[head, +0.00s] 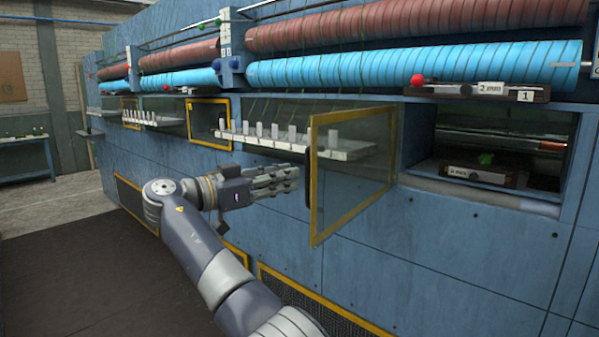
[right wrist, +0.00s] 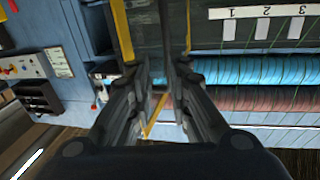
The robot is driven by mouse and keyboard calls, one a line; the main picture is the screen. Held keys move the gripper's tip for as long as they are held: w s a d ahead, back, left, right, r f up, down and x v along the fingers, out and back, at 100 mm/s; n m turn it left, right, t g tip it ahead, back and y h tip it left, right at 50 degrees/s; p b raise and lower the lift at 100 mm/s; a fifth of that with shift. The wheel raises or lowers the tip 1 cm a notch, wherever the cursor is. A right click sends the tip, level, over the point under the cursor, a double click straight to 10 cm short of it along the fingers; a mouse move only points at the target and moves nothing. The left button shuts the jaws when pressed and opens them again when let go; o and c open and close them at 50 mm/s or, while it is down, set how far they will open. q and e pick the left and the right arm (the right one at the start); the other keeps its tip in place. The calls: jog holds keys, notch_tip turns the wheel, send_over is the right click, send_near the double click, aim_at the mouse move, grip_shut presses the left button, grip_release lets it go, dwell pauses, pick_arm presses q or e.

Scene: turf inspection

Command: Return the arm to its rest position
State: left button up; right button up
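My right arm reaches in from the bottom of the head view, grey and bent at the elbow. Its right gripper (head: 292,180) points right, in front of the blue machine and just left of an open yellow-framed clear door (head: 350,172). In the right wrist view the two dark fingers of the right gripper (right wrist: 159,82) stand apart with a narrow gap and nothing held between them. My left gripper is not in view.
A white shelf (head: 343,154) with several small white cylinders lies behind the gripper. Red rollers (head: 420,25) and blue rollers (head: 420,68) run above. An open bay (head: 440,193) is at right. The dark floor mat (head: 80,275) at left is clear.

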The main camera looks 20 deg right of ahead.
jog(key=shift+a, duration=0.25)
